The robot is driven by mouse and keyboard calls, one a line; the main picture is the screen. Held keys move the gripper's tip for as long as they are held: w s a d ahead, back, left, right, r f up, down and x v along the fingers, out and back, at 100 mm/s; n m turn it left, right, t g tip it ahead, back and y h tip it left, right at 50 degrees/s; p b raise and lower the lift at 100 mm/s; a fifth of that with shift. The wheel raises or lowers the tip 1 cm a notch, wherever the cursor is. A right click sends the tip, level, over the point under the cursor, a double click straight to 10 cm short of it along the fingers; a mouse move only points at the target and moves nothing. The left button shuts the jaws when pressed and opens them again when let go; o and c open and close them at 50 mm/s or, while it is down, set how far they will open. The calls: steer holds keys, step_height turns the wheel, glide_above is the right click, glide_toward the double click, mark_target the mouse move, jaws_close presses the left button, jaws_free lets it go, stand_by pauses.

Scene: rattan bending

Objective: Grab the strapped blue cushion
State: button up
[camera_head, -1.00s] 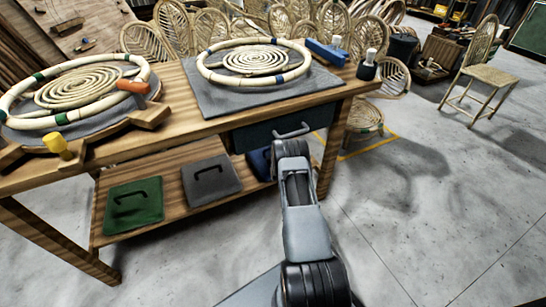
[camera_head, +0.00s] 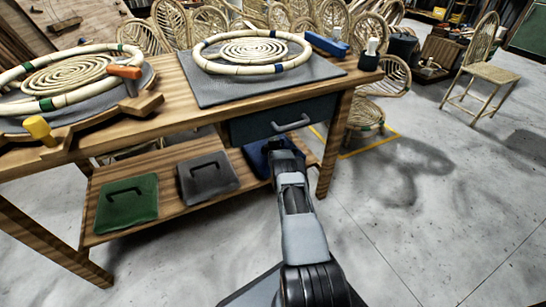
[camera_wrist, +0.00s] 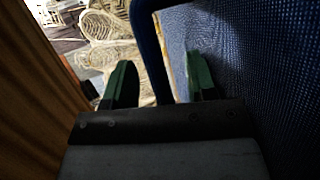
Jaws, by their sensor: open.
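The blue cushion (camera_head: 256,160) lies at the right end of the table's lower shelf, partly hidden behind my arm. In the wrist view the cushion's woven blue face (camera_wrist: 265,75) fills the right side. Its dark blue strap (camera_wrist: 148,45) shows as a band between the fingers of my gripper (camera_wrist: 160,85). The fingers are apart, with the right finger near the cushion's face. I cannot tell whether either finger touches the strap or cushion. In the head view my arm reaches to the shelf's right end, and the fingertips cannot be made out.
A grey cushion (camera_head: 207,178) and a green cushion (camera_head: 127,203) lie to the left on the shelf (camera_head: 170,210). A drawer (camera_head: 270,122) with a handle hangs above the blue cushion. A wooden surface (camera_wrist: 35,100) stands close on the left in the wrist view.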

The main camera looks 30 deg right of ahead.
steer(key=shift+w+d+f, duration=0.1)
steer(key=shift+w+d, duration=0.1)
steer(key=shift+w, duration=0.15)
jaws_close()
stand_by(0.4)
